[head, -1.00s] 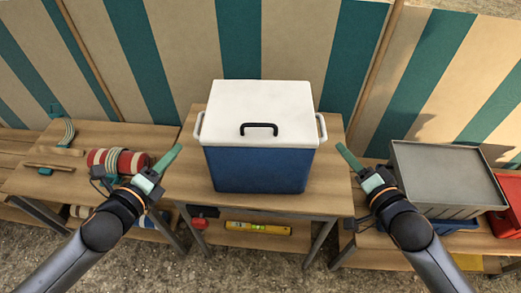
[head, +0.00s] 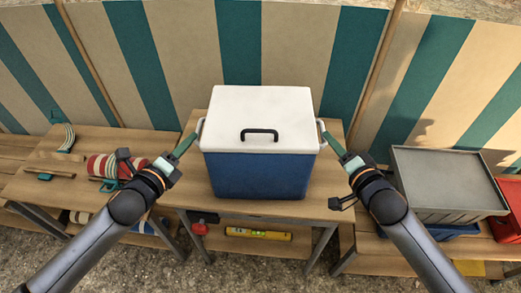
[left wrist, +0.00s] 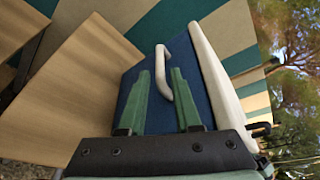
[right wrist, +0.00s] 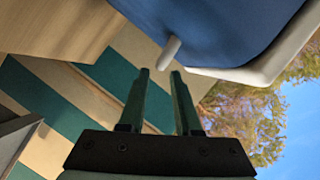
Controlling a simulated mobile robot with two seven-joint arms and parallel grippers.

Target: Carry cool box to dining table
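The cool box (head: 255,172), blue with a white lid and a black lid handle, stands upright on a wooden table (head: 310,207). White side handles stick out at its left (head: 200,130) and right (head: 321,130). My left gripper (head: 187,146) is open beside the left handle; in the left wrist view the handle (left wrist: 162,68) shows at the fingertips, partly behind one finger. My right gripper (head: 331,146) is open at the right side; in the right wrist view that handle (right wrist: 170,52) lies just beyond the fingertips. I cannot tell whether either gripper touches. No dining table is identifiable.
A grey crate (head: 448,180) and a red box (head: 508,205) stand on the right bench. A red-and-white striped roll (head: 110,166) lies on the left bench. A yellow spirit level (head: 258,234) lies on the lower shelf. A striped canvas wall closes the back.

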